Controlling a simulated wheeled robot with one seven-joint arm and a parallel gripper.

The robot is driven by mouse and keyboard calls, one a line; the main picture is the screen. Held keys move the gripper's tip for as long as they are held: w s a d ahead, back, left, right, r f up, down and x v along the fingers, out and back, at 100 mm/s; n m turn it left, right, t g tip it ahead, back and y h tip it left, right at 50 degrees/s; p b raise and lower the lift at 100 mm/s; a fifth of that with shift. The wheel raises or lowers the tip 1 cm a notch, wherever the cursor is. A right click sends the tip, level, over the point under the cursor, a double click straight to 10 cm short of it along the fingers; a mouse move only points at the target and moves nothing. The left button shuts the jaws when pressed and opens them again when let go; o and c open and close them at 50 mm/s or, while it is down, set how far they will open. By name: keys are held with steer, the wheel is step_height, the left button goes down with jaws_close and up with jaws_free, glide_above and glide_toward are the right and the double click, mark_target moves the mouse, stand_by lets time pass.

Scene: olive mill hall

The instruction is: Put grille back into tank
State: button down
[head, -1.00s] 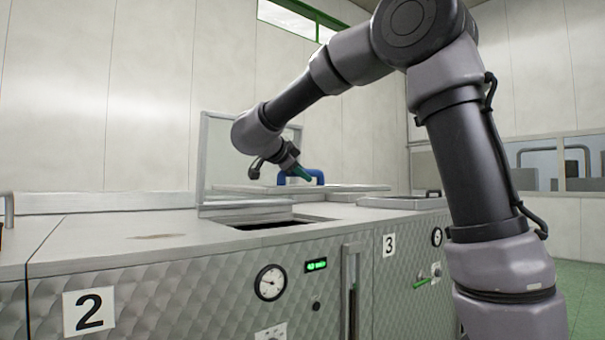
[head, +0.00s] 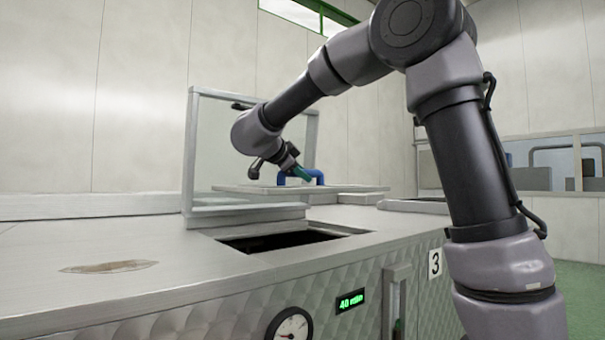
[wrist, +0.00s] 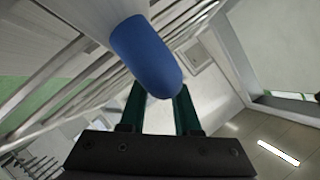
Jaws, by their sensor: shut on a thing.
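The grille (head: 345,189) is a flat grey panel seen nearly edge-on in the head view, with a blue handle (head: 319,177) on top. My gripper (head: 302,173), with green fingers, is shut on that handle and holds the grille roughly level, behind and above the tank opening. The wrist view shows the blue handle (wrist: 147,52) at the green fingers (wrist: 160,108) and pale grille bars (wrist: 75,75) at upper left. The tank (head: 100,270) has a dark rectangular opening (head: 285,241) in its steel top. Its inside is too dark to make out.
A clear framed lid (head: 232,140) stands upright at the back of the opening, close to my gripper. A brownish stain (head: 108,267) marks the bare top at left. A gauge (head: 290,326) and a green display (head: 350,300) sit on the front. A "3" label (head: 435,263) is at right.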

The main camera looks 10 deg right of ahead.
steer(key=w+a+f, duration=0.1)
steer(key=w+f, duration=0.2)
steer(key=f, duration=0.4)
steer(key=w+a+f, duration=0.2)
steer(key=w+f, duration=0.1)
steer(key=f, duration=0.4)
steer(key=shift+a, duration=0.15)
stand_by(0.6)
steer(key=c, duration=0.5)
jaws_free()
steer(key=shift+c, duration=0.2)
steer(key=shift+f, duration=0.15)
steer(key=shift+s+a, duration=0.1)
